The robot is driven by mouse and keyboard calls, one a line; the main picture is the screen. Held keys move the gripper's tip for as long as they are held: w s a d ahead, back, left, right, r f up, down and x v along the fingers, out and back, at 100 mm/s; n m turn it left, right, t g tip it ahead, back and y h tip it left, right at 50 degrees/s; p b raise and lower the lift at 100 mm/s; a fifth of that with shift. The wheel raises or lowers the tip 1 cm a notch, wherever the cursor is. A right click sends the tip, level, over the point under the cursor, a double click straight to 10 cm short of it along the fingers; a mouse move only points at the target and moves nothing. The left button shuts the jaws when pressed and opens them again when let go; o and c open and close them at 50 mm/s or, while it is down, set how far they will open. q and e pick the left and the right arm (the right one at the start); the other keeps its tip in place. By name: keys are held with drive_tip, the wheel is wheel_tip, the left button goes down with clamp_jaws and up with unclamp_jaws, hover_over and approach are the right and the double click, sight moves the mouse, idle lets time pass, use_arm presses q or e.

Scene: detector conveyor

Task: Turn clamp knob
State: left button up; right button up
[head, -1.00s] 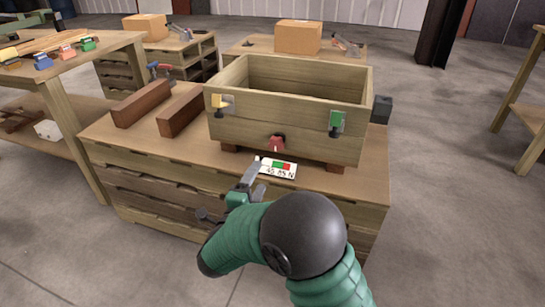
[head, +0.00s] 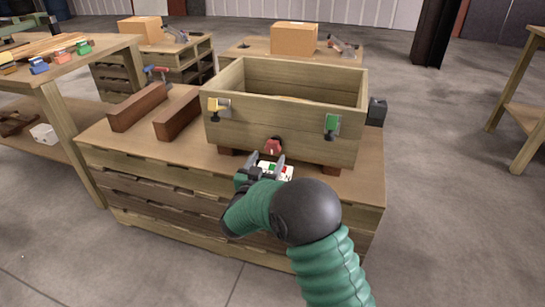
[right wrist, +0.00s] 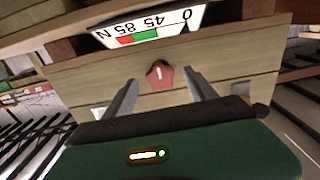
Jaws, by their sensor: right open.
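The red clamp knob (head: 272,147) sits low on the front face of the wooden box (head: 240,138), with a white mark on it. It also shows in the right wrist view (right wrist: 159,74), between and beyond the finger tips. My right gripper (head: 266,160) is open and empty, just in front of the knob, with a finger to each side; it also shows in the right wrist view (right wrist: 160,92). A white gauge card (head: 276,171) with green and red bands lies below the knob, partly hidden by the gripper. My left gripper is not in view.
The box has a yellow latch (head: 214,105) and a green latch (head: 332,123) on its front. It stands on a wooden workbench (head: 105,142) with two brown beams (head: 137,106) on the left. A dark block (head: 376,112) is at the box's right side.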

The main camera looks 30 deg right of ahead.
sight(271, 151)
drive_tip(key=b+x, duration=0.1)
drive_tip(key=x, duration=0.4)
drive_tip(key=shift+f+b, duration=0.2)
drive_tip(key=shift+b, duration=0.15)
drive_tip(key=shift+w+d+r, duration=0.15)
drive_tip(key=shift+w+d, duration=0.15)
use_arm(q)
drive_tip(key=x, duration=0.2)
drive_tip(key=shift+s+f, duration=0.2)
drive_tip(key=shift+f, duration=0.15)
use_arm(e)
drive_tip(key=c, duration=1.4)
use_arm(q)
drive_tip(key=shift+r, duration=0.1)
use_arm(e)
drive_tip(key=shift+a+m, duration=0.1)
drive_tip(key=shift+m, duration=0.2)
